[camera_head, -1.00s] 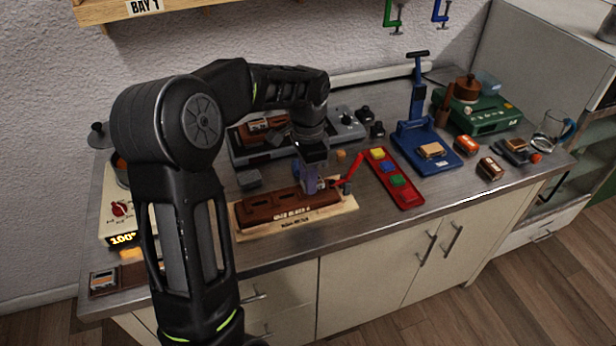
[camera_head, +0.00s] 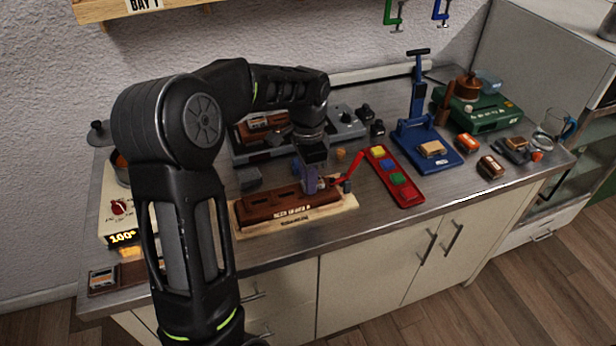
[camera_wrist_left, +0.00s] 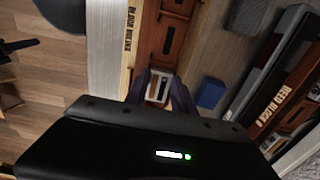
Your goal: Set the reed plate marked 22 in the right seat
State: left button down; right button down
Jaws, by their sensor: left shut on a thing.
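My left gripper (camera_head: 313,187) is over the right end of a brown reed block (camera_head: 262,209), which lies on a pale wooden base (camera_head: 345,204). In the left wrist view the gripper (camera_wrist_left: 160,90) is shut on a small reed plate (camera_wrist_left: 158,87), pale with a brown-orange part. Its number is not readable. The block (camera_wrist_left: 170,35) shows dark slots in its top. The gripper hides the right seat in the head view, and I cannot tell whether the plate touches it. My right gripper is not in view.
A red lever clamp (camera_head: 348,172) stands at the block's right end, close to the gripper. A red tray (camera_head: 408,197) with coloured pieces lies further right, before a blue press (camera_head: 440,160). A grey block (camera_head: 249,178) sits behind the reed block.

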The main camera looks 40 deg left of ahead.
pick_arm(q)
jog(key=shift+f, duration=0.15)
jog(key=c, duration=1)
grip_release()
notch_tip(320, 180, up, 8)
jog(key=shift+f+b, duration=0.1)
jog(key=shift+b, duration=0.35)
